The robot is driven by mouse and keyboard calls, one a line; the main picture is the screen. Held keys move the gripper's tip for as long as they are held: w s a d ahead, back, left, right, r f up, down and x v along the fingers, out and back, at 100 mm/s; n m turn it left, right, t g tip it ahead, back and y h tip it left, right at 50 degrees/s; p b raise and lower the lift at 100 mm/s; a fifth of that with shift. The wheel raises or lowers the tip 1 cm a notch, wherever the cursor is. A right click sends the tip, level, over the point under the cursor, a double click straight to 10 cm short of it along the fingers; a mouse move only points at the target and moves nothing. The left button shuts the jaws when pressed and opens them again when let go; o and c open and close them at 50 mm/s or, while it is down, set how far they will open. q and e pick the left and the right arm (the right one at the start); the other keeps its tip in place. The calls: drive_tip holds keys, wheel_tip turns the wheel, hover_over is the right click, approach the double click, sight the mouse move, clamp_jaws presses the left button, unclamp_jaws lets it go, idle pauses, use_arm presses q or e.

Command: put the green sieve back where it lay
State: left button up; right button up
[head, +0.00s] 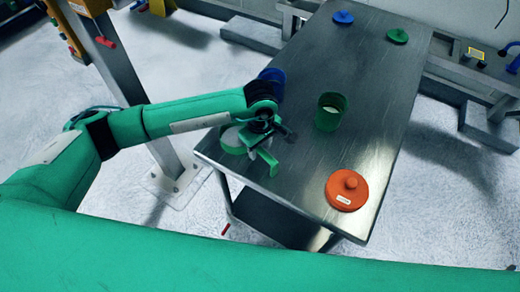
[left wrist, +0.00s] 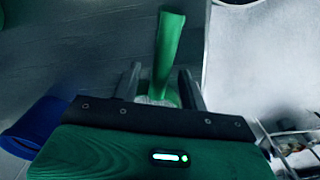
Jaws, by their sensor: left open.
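The green sieve is at the near left edge of the metal table, its pale bowl and green rim (head: 232,143) partly hidden by my left gripper (head: 265,146). Its green handle (head: 268,163) sticks out on the right of the gripper. In the left wrist view the green handle (left wrist: 169,45) rises beyond the fingers, in line with the gap between them. The left gripper (left wrist: 160,84) is open, with a finger on each side of the sieve and a gap between. It looks low over the tabletop. My right gripper is not in view.
A green container (head: 331,112) with pale contents stands mid-table. A blue container (head: 272,75) is behind my left wrist, also in the left wrist view (left wrist: 32,127). An orange lid (head: 347,190) lies near the front; blue (head: 343,17) and green (head: 397,35) lids lie at the back.

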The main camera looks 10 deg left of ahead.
use_arm(q)
wheel_tip(320, 180, up, 12)
drive_tip(key=b, duration=0.3)
drive_tip(key=shift+d, duration=0.1)
